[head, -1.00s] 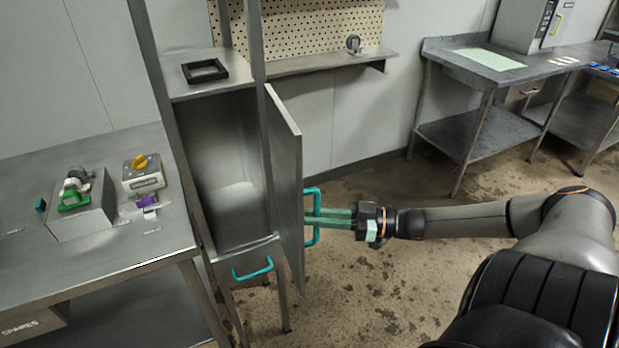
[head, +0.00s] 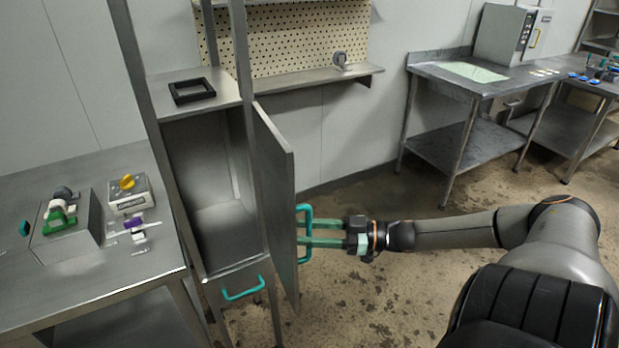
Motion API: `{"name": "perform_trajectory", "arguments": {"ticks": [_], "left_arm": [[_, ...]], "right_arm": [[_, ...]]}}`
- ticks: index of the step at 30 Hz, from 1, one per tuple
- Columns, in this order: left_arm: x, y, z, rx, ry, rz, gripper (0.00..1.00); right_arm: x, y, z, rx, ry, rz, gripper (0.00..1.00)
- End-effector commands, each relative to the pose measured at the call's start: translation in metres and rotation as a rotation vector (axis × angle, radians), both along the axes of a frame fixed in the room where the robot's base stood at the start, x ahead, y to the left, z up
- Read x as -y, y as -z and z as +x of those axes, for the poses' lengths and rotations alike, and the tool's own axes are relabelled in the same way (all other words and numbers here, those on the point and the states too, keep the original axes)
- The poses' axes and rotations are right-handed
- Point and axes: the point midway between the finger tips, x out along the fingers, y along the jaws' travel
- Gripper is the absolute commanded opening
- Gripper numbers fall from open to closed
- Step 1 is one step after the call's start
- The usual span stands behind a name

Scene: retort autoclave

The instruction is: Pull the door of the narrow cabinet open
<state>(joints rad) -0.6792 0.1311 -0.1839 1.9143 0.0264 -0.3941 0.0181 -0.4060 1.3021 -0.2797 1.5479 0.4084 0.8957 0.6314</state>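The narrow cabinet (head: 213,283) stands left of centre in the head view. Its grey door (head: 272,190) is swung wide open on the right side, and the empty-looking interior (head: 215,180) shows. A teal handle (head: 305,235) is on the door's outer face. My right gripper (head: 310,234) comes in from the right with its two green fingers spread apart, a gap showing between them. The fingertips are at the handle; whether they touch it I cannot tell. My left gripper is not in view.
A drawer with a teal handle (head: 244,287) is below the cabinet opening. A steel bench (head: 120,280) with small devices adjoins it on the left. A black frame (head: 192,91) lies on top. A shelf (head: 310,80) and worktable (head: 440,70) stand behind.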

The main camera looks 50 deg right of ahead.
Motion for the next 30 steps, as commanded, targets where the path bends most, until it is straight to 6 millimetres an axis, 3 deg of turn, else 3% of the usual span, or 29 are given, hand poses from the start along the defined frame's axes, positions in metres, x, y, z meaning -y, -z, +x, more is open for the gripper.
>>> {"name": "perform_trajectory", "arguments": {"ticks": [8, 21, 30], "left_arm": [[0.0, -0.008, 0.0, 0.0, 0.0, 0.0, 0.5], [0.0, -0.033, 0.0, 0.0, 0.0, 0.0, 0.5], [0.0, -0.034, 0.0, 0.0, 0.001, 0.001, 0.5]], "right_arm": [[0.012, 0.0, -0.015, -0.006, 0.0, -0.001, 0.47], [0.068, -0.001, -0.081, -0.002, 0.001, -0.002, 0.47], [0.081, 0.0, -0.096, 0.0, 0.0, 0.0, 0.47]]}}
